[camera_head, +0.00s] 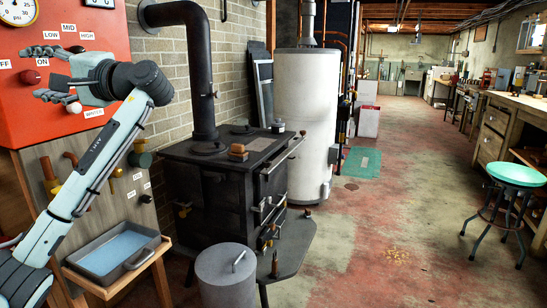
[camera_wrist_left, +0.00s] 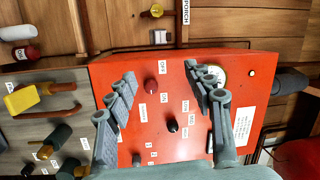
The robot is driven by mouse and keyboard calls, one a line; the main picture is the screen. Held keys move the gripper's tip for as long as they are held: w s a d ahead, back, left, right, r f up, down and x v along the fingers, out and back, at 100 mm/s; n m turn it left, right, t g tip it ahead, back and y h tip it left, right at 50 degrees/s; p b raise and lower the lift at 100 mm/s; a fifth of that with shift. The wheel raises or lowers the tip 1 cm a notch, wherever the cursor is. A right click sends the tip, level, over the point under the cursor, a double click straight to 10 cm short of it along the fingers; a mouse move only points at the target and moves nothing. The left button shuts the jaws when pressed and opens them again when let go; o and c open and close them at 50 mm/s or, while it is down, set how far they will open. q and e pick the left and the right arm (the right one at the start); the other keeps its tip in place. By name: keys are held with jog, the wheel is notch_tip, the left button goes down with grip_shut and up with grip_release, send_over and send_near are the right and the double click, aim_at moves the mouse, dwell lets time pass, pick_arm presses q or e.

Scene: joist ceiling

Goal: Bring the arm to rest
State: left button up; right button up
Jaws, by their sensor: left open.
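My left arm comes in from the lower left and reaches up in front of a red control panel (camera_head: 112,50). My left gripper (camera_head: 32,73) is raised, with its fingers pointing left and spread apart in front of the panel. Nothing shows between the fingers. In the left wrist view, the gripper (camera_wrist_left: 160,72) is open, with the red panel (camera_wrist_left: 255,105) behind its fingers. A dark red knob (camera_wrist_left: 151,85) and a black knob (camera_wrist_left: 173,125) show between the fingers. My right gripper is in neither view.
A black stove (camera_head: 215,185) with a pipe stands right of my arm. A blue-lined tray (camera_head: 110,252) sits on a wooden stand below. A grey lidded bin (camera_head: 226,275) and green stool (camera_head: 515,174) stand on the floor. The middle aisle is open.

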pick_arm(q)
jog(key=s+a+r+n+g+y, duration=0.1)
jog(key=s+a+r+n+g, duration=0.25)
jog(key=a, duration=0.55)
jog(key=w+a+f+m+t+h, duration=0.1)
jog(key=w+f+m+t+h, duration=0.2)
jog(key=f, duration=1)
jog(key=w+f+m+t, duration=0.3)
jog(key=w+f+m, duration=0.15)
jog(key=f, duration=0.85)
jog(key=s+f+m+h, duration=0.2)
jog(key=s+f+h, duration=0.15)
jog(key=f, duration=1.15)
jog(key=s+f+m+h, duration=0.1)
jog(key=s+f+h, duration=0.25)
jog(key=f, duration=1.15)
jog(key=s+d+f+n+g+h, duration=0.3)
jog(key=s+f+h, duration=0.2)
jog(key=s+f, duration=2.2)
jog(key=s+d+f+n+h, duration=0.1)
jog(key=d+f, duration=0.1)
jog(key=d, duration=0.8)
jog(key=s+d+f+n+h, duration=0.1)
jog(key=s+d+f+h, duration=0.1)
jog(key=d, duration=0.9)
jog(key=shift+s+d+f+h, duration=0.15)
jog(key=shift+s+f+h, duration=0.15)
jog(key=shift+f, duration=0.4)
jog(key=shift+g, duration=0.25)
